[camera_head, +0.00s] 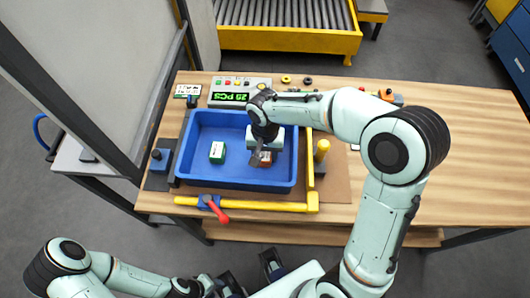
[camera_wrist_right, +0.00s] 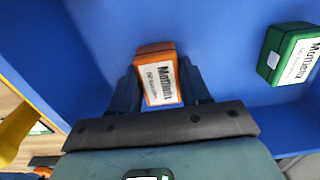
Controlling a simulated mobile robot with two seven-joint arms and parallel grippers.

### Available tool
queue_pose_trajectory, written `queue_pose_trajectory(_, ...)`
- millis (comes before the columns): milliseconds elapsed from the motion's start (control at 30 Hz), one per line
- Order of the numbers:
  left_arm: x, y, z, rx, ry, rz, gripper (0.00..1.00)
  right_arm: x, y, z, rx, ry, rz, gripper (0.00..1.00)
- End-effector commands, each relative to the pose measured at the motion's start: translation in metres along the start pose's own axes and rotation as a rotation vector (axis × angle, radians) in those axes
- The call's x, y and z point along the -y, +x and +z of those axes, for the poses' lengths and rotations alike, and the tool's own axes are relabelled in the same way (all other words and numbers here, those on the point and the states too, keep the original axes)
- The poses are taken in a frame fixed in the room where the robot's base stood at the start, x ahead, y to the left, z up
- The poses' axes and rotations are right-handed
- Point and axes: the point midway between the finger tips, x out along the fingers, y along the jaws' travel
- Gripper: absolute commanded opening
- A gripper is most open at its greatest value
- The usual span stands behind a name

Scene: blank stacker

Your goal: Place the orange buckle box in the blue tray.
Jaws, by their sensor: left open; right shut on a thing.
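The blue tray (camera_head: 225,180) sits on the wooden table, at the left part of it. The orange buckle box (camera_head: 265,160) is inside the tray at its right side, partly covered by my right gripper (camera_head: 262,152). In the right wrist view the orange box (camera_wrist_right: 160,78), with a white label, is between the two dark fingers of my right gripper (camera_wrist_right: 160,92), which is shut on it. Whether the box touches the tray floor is hard to tell. My left gripper (camera_head: 232,285) is at the bottom of the head view, outside the tray and away from the table, open and empty.
A green box (camera_head: 217,152) lies in the left half of the tray; it also shows in the right wrist view (camera_wrist_right: 290,55). A yellow bar (camera_head: 260,205) with a red-handled clamp (camera_head: 214,209) runs along the front. A counter display (camera_head: 235,96) stands behind.

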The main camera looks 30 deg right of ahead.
Motion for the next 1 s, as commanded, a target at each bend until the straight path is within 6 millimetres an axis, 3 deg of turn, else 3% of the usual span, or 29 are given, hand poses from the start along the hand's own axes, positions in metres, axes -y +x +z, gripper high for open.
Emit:
queue_pose_trajectory(400, 0.001, 0.004, 0.000, 0.001, 0.000, 0.000, 0.43, 0.000, 0.006, 0.000, -0.001, 0.000, -0.001, 0.12)
queue_pose_trajectory(433, 0.001, 0.003, 0.000, 0.001, 0.000, 0.000, 0.43, 0.000, 0.005, 0.000, -0.001, 0.000, -0.001, 0.57)
queue_pose_trajectory(500, 0.001, 0.003, 0.000, 0.001, 0.000, 0.000, 0.43, 0.000, 0.005, 0.000, -0.001, 0.000, -0.001, 0.72)
queue_pose_trajectory(833, 0.000, 0.000, 0.000, 0.000, 0.000, 0.000, 0.43, 0.000, 0.001, -0.001, -0.002, 0.000, -0.001, 0.72)
queue_pose_trajectory(1000, -0.001, -0.003, 0.000, -0.001, 0.001, 0.000, 0.43, 0.001, -0.022, -0.002, -0.007, 0.001, -0.005, 0.72)
